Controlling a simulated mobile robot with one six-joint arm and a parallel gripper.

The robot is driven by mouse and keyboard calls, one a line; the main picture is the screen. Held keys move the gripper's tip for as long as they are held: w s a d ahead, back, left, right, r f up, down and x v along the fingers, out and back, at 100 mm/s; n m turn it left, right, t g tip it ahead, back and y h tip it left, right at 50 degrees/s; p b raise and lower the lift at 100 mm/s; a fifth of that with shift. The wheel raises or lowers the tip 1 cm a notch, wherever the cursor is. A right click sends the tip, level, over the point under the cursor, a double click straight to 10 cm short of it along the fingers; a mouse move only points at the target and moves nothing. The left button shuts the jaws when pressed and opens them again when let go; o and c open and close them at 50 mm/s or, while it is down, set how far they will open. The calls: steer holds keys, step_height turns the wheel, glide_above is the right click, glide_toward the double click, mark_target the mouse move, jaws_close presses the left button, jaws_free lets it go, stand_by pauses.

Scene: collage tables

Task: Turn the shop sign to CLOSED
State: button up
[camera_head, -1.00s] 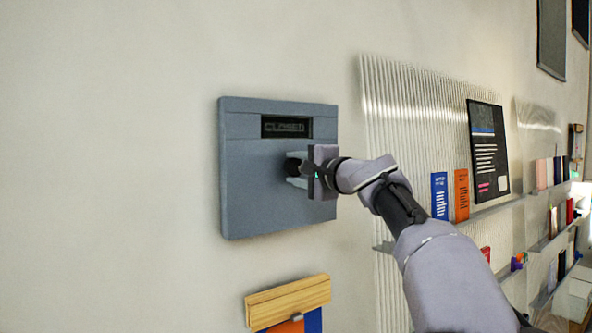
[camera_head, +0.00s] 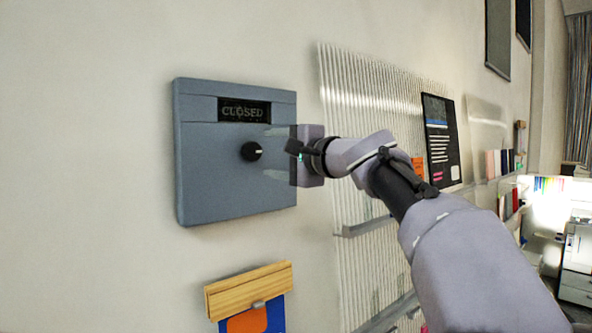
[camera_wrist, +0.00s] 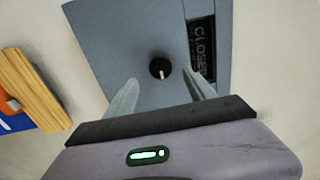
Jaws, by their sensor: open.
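The shop sign (camera_head: 205,165) is a blue-grey square panel on the wall, with a dark window (camera_head: 243,111) at its top that reads CLOSED. A round black knob (camera_head: 251,152) with a white mark sits below the window. In the wrist view the knob (camera_wrist: 160,68) lies beyond and between my fingertips, with the white mark visible, and the window (camera_wrist: 202,48) shows CLOSED sideways. My gripper (camera_head: 268,153) is open and empty, to the right of the knob and apart from it in the head view. Its pale fingers (camera_wrist: 160,92) also show in the wrist view.
A wooden clip rail (camera_head: 235,291) holding blue and orange sheets hangs below the sign. Ribbed panelling (camera_head: 350,130), a black poster (camera_head: 440,140) and shelves are to the right. The wall left of the sign is bare.

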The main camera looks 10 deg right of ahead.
steer(key=b+v, duration=0.2)
steer(key=v, duration=0.7)
steer(key=shift+s+d, duration=0.2)
steer(key=shift+s, duration=0.05)
